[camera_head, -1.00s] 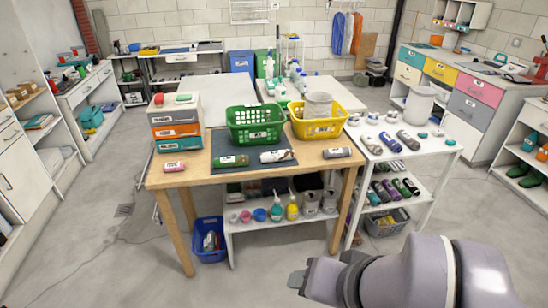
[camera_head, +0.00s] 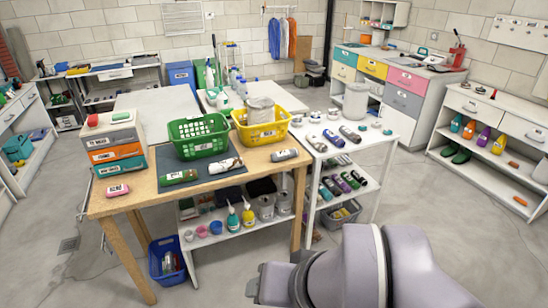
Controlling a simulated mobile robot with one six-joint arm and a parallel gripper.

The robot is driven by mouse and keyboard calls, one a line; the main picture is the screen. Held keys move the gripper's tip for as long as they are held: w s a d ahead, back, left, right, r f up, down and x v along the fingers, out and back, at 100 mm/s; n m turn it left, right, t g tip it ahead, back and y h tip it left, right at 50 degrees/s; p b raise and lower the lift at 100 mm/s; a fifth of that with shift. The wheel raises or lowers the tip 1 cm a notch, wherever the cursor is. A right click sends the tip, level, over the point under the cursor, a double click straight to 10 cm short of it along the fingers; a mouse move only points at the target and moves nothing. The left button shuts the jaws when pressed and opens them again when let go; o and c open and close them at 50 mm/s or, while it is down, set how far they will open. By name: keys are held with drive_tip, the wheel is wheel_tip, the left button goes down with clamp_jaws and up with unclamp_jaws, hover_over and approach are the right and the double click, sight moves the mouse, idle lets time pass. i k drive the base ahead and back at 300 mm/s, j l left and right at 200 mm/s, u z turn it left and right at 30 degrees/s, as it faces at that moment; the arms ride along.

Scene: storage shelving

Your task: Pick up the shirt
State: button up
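No item can be picked out for certain as the shirt. Garments hang on a rail at the back wall: blue ones (camera_head: 274,38) and an orange one (camera_head: 292,38). Labelled roll-like items, possibly rolled cloth, lie on the wooden table: a green one (camera_head: 178,177), a white and dark one (camera_head: 226,165) and a grey one (camera_head: 285,155). Similar dark rolls (camera_head: 350,134) lie on the white shelf unit. My gripper (camera_head: 255,284) is at the bottom centre, in front of the table and apart from everything. Its fingers are small and seen side-on, so their opening is unclear.
The wooden table (camera_head: 130,203) carries a green basket (camera_head: 200,137), a yellow basket (camera_head: 262,133) and stacked drawers (camera_head: 113,145). A blue bin (camera_head: 167,262) stands below. The white shelf unit (camera_head: 380,150) adjoins its right side. Open floor (camera_head: 440,225) lies to the right.

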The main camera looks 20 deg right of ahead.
sight(235, 163)
drive_tip(key=i+j+z, duration=0.25)
drive_tip(key=i+j, duration=0.5)
drive_tip(key=i, duration=0.4)
drive_tip(key=i+j+z, duration=0.3)
drive_tip(key=i+j, duration=0.65)
drive_tip(key=i, duration=0.15)
